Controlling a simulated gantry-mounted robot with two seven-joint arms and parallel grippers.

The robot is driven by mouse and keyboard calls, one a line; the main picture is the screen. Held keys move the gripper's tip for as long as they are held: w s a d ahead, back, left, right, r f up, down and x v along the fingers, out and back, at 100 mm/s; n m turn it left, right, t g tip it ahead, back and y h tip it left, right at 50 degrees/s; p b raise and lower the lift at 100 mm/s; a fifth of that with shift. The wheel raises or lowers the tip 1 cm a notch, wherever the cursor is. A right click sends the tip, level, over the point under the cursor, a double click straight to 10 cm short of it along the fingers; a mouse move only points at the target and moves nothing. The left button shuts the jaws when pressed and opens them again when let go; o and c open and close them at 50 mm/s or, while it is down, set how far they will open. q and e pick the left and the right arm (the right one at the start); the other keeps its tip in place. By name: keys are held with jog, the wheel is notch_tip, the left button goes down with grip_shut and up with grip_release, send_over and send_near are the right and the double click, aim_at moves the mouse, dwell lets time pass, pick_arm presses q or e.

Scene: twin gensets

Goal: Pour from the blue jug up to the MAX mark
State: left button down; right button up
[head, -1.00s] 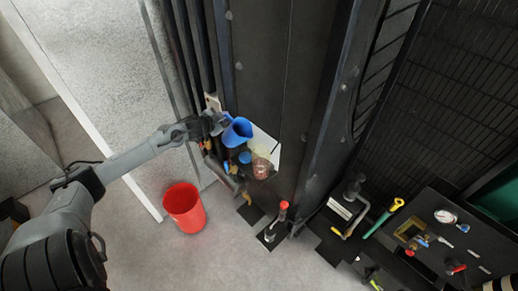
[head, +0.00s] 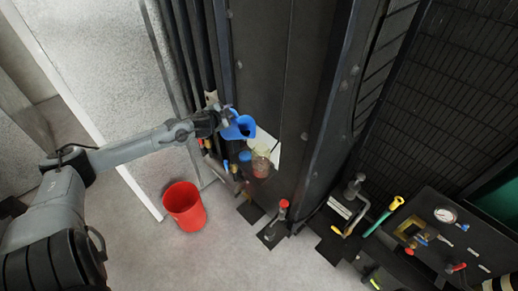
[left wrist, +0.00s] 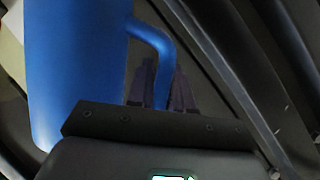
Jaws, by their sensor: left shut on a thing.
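The blue jug (head: 240,127) is in my left gripper (head: 222,121), which is shut on its handle, in the upper middle of the head view. The jug is held high, its dark mouth showing and its lip toward the right. In the left wrist view the jug (left wrist: 72,65) fills the left side, with the gripper fingers (left wrist: 162,88) at its handle. A clear jar (head: 261,164) with reddish contents stands below and to the right of the jug. Its MAX mark is too small to make out. No pouring stream is visible. My right gripper is not in view.
A blue cap (head: 245,156) is just left of the jar, with a white sheet (head: 270,146) behind. A red bucket (head: 184,207) stands on the floor. Dark cabinet panels (head: 275,70) rise close by. A gauge panel (head: 440,240) is at lower right.

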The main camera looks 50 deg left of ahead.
pick_arm(q)
jog(key=shift+w+d+r+m, duration=0.15)
jog(key=shift+r+m, duration=0.15)
jog(key=shift+r, duration=0.2)
jog(key=shift+d+r+y+b, duration=0.3)
jog(key=shift+r+b, duration=0.05)
jog(key=shift+r, duration=0.05)
dwell(0.4)
jog(key=shift+d+r+m+y+b, duration=0.2)
jog(key=shift+r+m+y+b, duration=0.1)
jog(key=shift+r+m+b, duration=0.15)
jog(key=shift+w, duration=0.1)
dwell(0.8)
jog(key=shift+w+d+r+m+b, duration=0.1)
jog(key=shift+d+r+m+b, duration=0.2)
jog(key=shift+b, duration=0.45)
dwell(0.3)
jog(key=shift+d+r+y, duration=0.1)
jog(key=shift+r+y, duration=0.05)
jog(key=shift+y, duration=0.15)
jog(key=shift+r+m+b, duration=0.25)
jog(key=shift+b, duration=0.5)
dwell(0.3)
jog(key=shift+d+r+b, duration=0.15)
jog(key=shift+d+b, duration=0.1)
jog(key=shift+b, duration=0.1)
dwell(0.3)
